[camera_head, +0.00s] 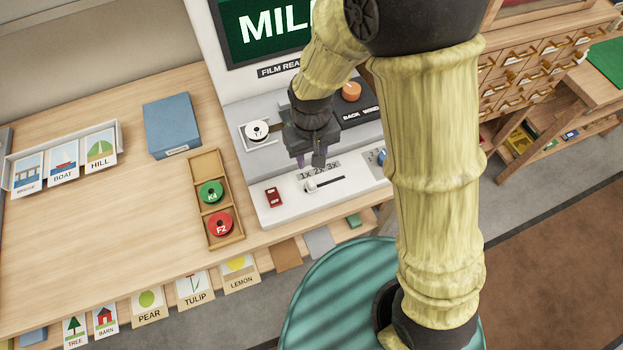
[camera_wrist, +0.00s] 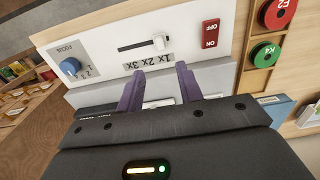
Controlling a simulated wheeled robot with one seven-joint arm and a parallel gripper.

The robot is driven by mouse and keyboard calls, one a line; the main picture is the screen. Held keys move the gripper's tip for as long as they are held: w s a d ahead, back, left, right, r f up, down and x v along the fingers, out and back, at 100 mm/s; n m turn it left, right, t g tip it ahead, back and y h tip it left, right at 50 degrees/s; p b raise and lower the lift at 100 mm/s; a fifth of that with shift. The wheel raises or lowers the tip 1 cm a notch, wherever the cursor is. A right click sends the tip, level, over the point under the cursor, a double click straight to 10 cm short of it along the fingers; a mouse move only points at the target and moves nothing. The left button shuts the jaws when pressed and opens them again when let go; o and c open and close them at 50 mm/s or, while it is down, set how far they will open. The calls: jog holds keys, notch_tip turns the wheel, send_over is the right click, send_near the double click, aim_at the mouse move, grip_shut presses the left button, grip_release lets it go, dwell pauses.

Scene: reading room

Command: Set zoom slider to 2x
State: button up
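The zoom slider has a white knob (camera_head: 311,187) on a dark slot in the white front panel (camera_head: 280,213) of the film reader. The labels 1x, 2x, 3x run beside the slot. The knob sits near the 1x end, at the left in the head view. In the wrist view the panel appears turned around, with the knob (camera_wrist: 160,42) toward the right end of its slot. My gripper (camera_head: 308,160) is above the panel, behind the slider. Its purple fingers (camera_wrist: 160,72) are apart with nothing between them, and the knob shows beyond their tips.
A red ON/OFF switch (camera_head: 273,197) is left of the slider and a blue FOCUS knob (camera_head: 380,157) is right. A wooden tray (camera_head: 238,233) holds green and red reels.

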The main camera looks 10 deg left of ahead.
aim_at(311, 183)
notch_tip(311, 183, down, 12)
jog(key=shift+f, duration=0.1)
dwell(0.4)
grip_shut()
